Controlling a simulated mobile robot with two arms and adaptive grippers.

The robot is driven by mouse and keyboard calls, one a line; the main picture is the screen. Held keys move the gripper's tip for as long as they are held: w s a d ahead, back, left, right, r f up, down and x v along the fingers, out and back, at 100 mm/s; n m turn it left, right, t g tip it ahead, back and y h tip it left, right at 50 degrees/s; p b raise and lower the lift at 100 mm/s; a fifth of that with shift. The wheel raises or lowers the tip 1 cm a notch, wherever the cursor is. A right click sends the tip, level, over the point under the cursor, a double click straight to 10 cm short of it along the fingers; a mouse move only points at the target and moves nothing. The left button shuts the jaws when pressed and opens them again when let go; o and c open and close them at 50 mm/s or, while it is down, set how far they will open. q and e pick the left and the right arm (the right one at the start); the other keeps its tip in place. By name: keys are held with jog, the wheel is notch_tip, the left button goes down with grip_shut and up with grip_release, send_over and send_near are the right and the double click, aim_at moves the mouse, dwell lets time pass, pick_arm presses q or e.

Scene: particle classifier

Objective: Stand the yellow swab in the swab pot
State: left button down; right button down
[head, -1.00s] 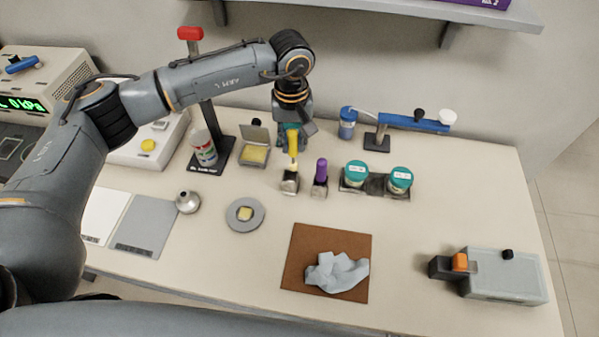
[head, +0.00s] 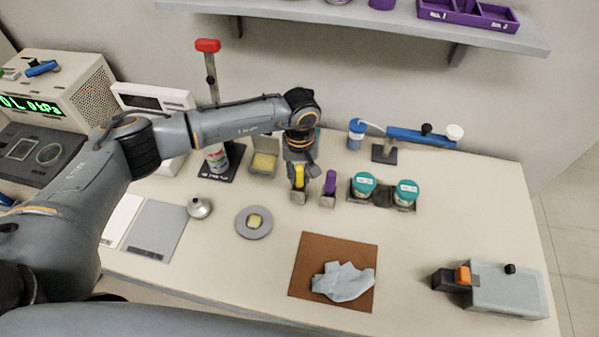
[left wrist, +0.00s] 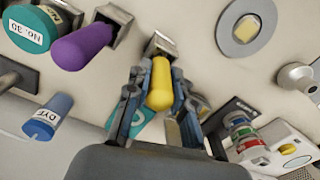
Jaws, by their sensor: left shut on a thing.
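The yellow swab (head: 299,176) is upright, with its lower end at the small metallic swab pot (head: 298,198). My left gripper (head: 299,172) is shut on the yellow swab. In the left wrist view the yellow swab (left wrist: 160,85) lies between the two fingers (left wrist: 157,92), and the pot (left wrist: 160,45) shows just beyond its tip. I cannot tell how deep the swab sits in the pot. My right gripper is not in view.
A purple swab (head: 330,181) stands in a similar pot close to the right. Two teal-lidded jars (head: 364,184) (head: 405,192) are further right. A grey dish (head: 244,228) and a brown mat (head: 310,245) with a crumpled cloth (head: 343,281) lie in front.

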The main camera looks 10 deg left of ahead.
pick_arm(q)
jog(key=c, duration=1.3)
grip_release()
jog(key=shift+o, duration=0.7)
jog(key=shift+r+p, duration=0.2)
jog(key=shift+p, duration=0.15)
jog(key=shift+w+r, duration=0.1)
jog(key=shift+r, duration=0.15)
notch_tip(320, 180, up, 11)
jog(key=b, duration=0.3)
jog(key=shift+f, duration=0.2)
jog(key=shift+r, duration=0.4)
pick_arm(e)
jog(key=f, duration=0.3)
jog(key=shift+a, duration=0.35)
